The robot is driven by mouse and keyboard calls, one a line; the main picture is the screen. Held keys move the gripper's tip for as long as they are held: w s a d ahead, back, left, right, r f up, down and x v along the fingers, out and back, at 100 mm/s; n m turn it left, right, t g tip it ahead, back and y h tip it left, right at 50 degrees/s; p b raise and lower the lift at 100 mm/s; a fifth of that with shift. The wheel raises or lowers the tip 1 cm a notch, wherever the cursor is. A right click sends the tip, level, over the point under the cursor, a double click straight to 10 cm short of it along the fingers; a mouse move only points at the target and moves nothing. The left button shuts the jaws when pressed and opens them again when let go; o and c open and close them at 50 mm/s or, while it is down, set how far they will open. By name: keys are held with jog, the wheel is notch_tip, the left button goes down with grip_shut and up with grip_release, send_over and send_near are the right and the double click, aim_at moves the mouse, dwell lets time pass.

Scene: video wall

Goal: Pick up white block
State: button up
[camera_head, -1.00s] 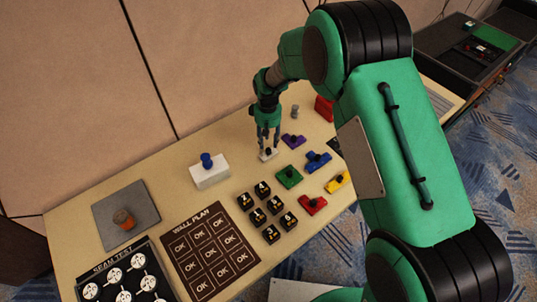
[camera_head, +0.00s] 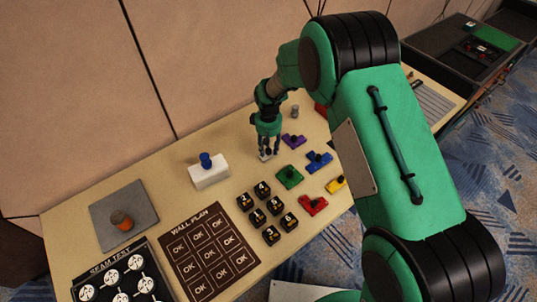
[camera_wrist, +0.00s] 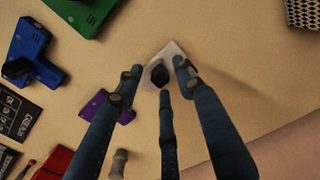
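The white block (camera_wrist: 174,49) is a small flat piece with a black knob (camera_wrist: 159,75) on top. It lies on the table below my gripper (camera_head: 267,152); in the head view the fingers mostly cover it. In the wrist view my gripper (camera_wrist: 159,77) has its three fingers spread around the knob, with gaps between fingertips and knob. The fingers look open. Whether any fingertip touches the block cannot be told.
A purple block (camera_head: 293,141), green block (camera_head: 289,177), blue block (camera_head: 318,162) and red block (camera_head: 313,205) lie to the right. A white box with a blue knob (camera_head: 209,177) stands to the left. Several black numbered cubes (camera_head: 275,206) sit in front.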

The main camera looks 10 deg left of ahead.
aim_at(269, 149)
grip_shut()
jog(key=shift+r, duration=0.1)
notch_tip(269, 149, up, 10)
jog(key=p, duration=0.2)
dwell(0.6)
dwell(0.4)
